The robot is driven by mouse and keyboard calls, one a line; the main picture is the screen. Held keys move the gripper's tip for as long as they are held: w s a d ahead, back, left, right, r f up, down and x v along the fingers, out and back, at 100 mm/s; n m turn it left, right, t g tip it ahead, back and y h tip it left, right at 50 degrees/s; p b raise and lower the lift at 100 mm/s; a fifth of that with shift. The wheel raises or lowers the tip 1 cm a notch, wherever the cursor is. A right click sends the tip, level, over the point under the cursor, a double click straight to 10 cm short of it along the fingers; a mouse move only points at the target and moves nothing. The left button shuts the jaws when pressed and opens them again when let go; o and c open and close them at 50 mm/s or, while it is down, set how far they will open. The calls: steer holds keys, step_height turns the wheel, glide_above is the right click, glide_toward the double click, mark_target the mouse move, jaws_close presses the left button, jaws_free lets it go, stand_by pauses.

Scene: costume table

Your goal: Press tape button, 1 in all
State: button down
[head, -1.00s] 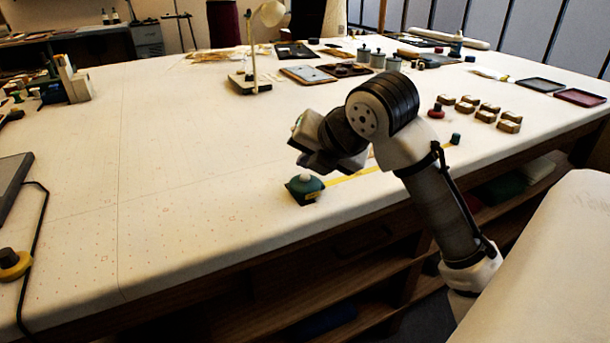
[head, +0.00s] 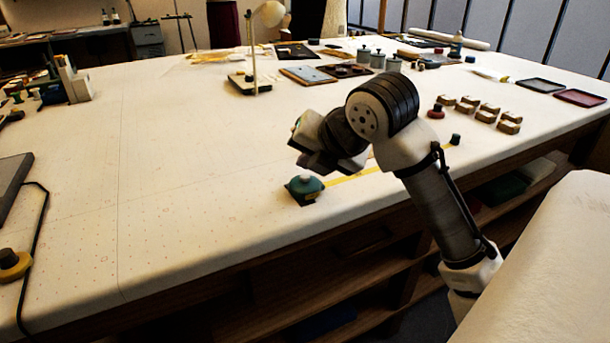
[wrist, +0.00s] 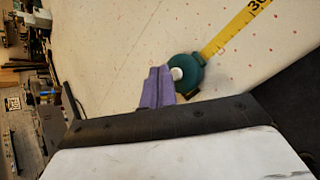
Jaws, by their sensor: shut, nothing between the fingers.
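The tape measure is a round teal-green case (head: 304,190) near the table's front edge, with a yellow tape (head: 350,175) drawn out to the right. In the wrist view the case (wrist: 190,78) has a round white button (wrist: 176,73) on its top. My gripper's purple fingers (wrist: 158,86) are shut and empty, and appear just left of the button in that view. In the head view my gripper (head: 325,155) is above and a little right of the case; its fingertips are hard to make out. I cannot tell whether they touch the case.
A small dark weight (head: 455,139) stands at the tape's right end. Several wooden blocks (head: 489,112) and a red-based knob (head: 436,111) sit further right. A lamp (head: 255,60) stands behind. The table left of the case is clear.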

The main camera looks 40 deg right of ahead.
steer(key=shift+f, duration=0.1)
stand_by(0.4)
steer(key=shift+f+b, duration=0.35)
steer(key=shift+f+b, duration=0.35)
steer(key=shift+f, duration=0.05)
stand_by(0.6)
steer(key=shift+r, duration=0.1)
steer(key=shift+r+p, duration=0.65)
steer(key=shift+r, duration=0.1)
step_height(320, 180, up, 5)
steer(key=p, duration=0.3)
steer(key=shift+p, duration=0.35)
stand_by(0.7)
